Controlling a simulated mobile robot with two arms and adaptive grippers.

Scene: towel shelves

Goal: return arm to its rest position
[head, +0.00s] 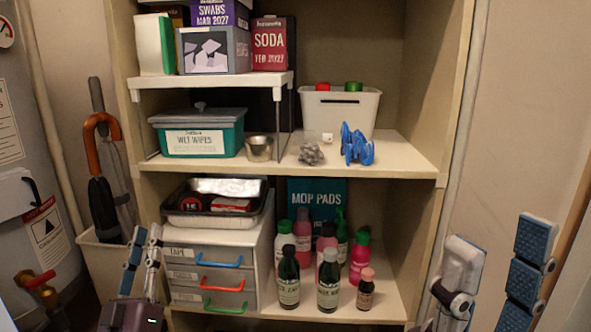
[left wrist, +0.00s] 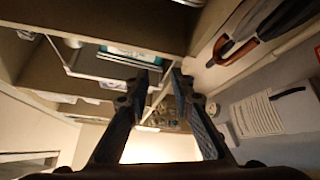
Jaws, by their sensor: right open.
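My left gripper (head: 146,232) is low at the left in the head view, upright in front of the drawer unit's left side and the umbrella bin. Its two fingers also show in the left wrist view (left wrist: 160,80), with a clear gap between the tips and nothing held. My right gripper (head: 497,230) is at the lower right of the head view, in front of the wall to the right of the shelf. Its fingers are spread wide with nothing between them. Both grippers appear clear of the shelf contents.
A shelf unit (head: 452,90) fills the middle. A drawer unit (head: 255,240) and several bottles (head: 328,285) stand on its low shelf; a teal wipes box (head: 200,135) and white bin (head: 340,108) stand above. Umbrellas (head: 100,190) lean at left, beside a grey tank (head: 25,130).

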